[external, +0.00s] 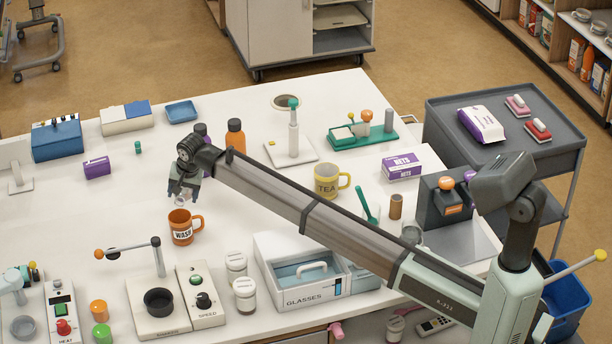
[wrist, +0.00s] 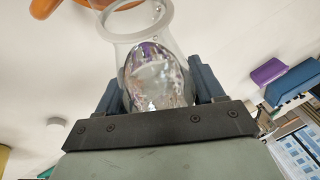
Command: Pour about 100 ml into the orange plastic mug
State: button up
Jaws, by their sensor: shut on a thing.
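The orange plastic mug (external: 181,229), marked WASH, stands upright on the white table at the left of centre, its handle to the right. My gripper (external: 183,190) is just above the mug and shut on a clear glass vessel (external: 180,201). In the wrist view the glass vessel (wrist: 155,75) sits between the two dark fingers of my gripper (wrist: 158,85), its round rim pointing up the picture. Part of the orange mug (wrist: 43,8) shows at the top edge, beyond the rim. I cannot tell how much liquid is in the vessel, and the mug's inside is hidden.
A yellow TEA mug (external: 327,181) stands to the right, beyond my arm. Two bottles, one orange (external: 235,136), stand behind my gripper. A swing-arm stand (external: 158,270) and white jars (external: 236,265) are in front of the mug.

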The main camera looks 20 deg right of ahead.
jog(key=shift+r+t, duration=0.3)
jog(key=shift+r, duration=0.05)
jog(key=shift+r+t+h, duration=0.3)
jog(key=shift+r+t, duration=0.25)
jog(key=shift+t, duration=0.05)
jog(key=shift+w+d+r, duration=0.1)
jog(key=shift+w+r, duration=0.05)
jog(key=shift+w, duration=0.1)
jog(key=shift+w+d, duration=0.1)
jog(key=shift+w, duration=0.05)
dwell(0.4)
jog(key=shift+w+r+t+p, duration=0.1)
jog(key=shift+t+p, duration=0.2)
jog(key=shift+p, duration=0.05)
jog(key=shift+r+t+p, duration=0.35)
jog(key=shift+t+p, duration=0.15)
jog(key=shift+p, duration=0.1)
dwell(1.5)
